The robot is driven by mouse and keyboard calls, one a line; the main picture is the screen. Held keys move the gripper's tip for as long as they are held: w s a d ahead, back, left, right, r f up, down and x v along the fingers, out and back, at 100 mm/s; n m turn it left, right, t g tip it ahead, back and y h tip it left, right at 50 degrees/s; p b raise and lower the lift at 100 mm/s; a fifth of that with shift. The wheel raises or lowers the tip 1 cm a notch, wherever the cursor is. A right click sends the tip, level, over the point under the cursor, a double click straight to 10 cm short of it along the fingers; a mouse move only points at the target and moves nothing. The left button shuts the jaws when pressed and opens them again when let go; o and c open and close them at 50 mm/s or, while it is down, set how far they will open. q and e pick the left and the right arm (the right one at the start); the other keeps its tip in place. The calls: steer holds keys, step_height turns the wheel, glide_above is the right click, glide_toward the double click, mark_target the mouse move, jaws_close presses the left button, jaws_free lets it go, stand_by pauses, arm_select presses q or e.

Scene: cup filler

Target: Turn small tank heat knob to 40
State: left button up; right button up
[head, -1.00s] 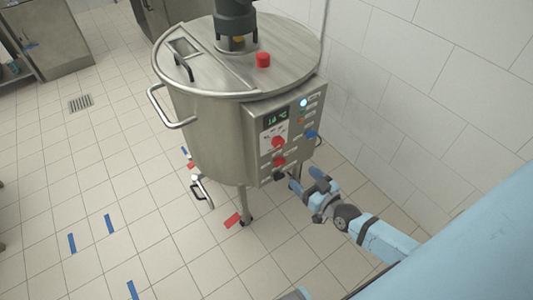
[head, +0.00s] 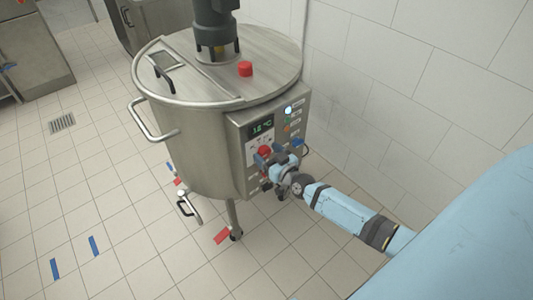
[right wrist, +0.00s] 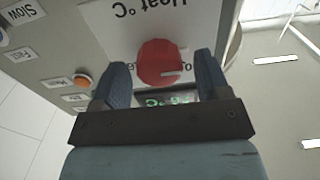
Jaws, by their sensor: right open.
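The small steel tank (head: 200,140) stands on legs, with a control panel (head: 240,140) facing my right arm. The red heat knob (head: 264,151) is on the panel below a green temperature display (head: 262,127). In the right wrist view, the knob (right wrist: 160,60) appears between the fingers under an upside-down "Heat °C" label (right wrist: 152,10). A pale pointer mark on it points to the right of that picture. My right gripper (head: 278,151) is open, its fingers on either side of the knob; contact cannot be told. The gripper partly hides the display (right wrist: 165,98) and dial scale.
An orange button (right wrist: 82,80) and labels sit beside the knob. A blue knob (head: 298,142) is at the panel's right edge. A tiled wall rises close on the right; open floor lies left.

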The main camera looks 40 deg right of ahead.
steer(key=shift+w, duration=0.35)
steer(key=c, duration=0.9)
